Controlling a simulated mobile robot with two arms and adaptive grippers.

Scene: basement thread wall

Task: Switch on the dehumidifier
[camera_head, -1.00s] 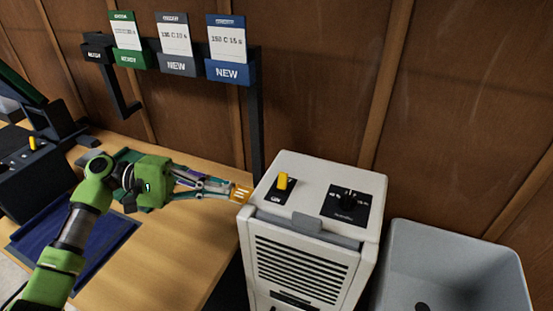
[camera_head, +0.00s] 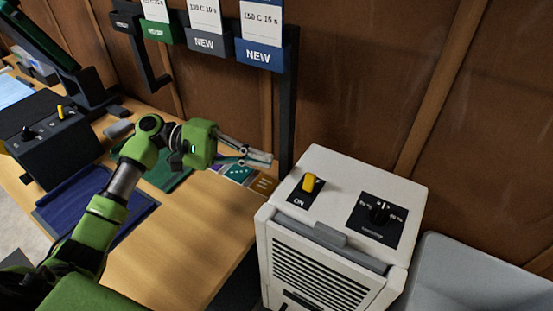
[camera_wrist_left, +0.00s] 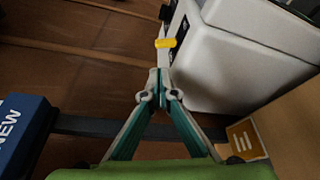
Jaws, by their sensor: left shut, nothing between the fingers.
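The white dehumidifier (camera_head: 328,245) stands at the right of the wooden bench in the head view, with a vent grille on its front. A yellow lever switch (camera_head: 312,183) sits on a black plate marked ON on its top; the lever also shows in the left wrist view (camera_wrist_left: 165,43). A black dial (camera_head: 379,213) is on a plate to its right. My left gripper (camera_head: 270,159) is shut and empty. Its tips are to the left of the dehumidifier, apart from the lever. In the left wrist view the lever lies just beyond the closed fingertips (camera_wrist_left: 160,73). My right gripper is out of view.
A dark post with card holders, including a blue NEW holder (camera_head: 262,56), rises behind my left gripper. A grey bin (camera_head: 470,275) is right of the dehumidifier. A black box (camera_head: 50,135) with another yellow switch and a blue mat (camera_head: 80,200) lie at left.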

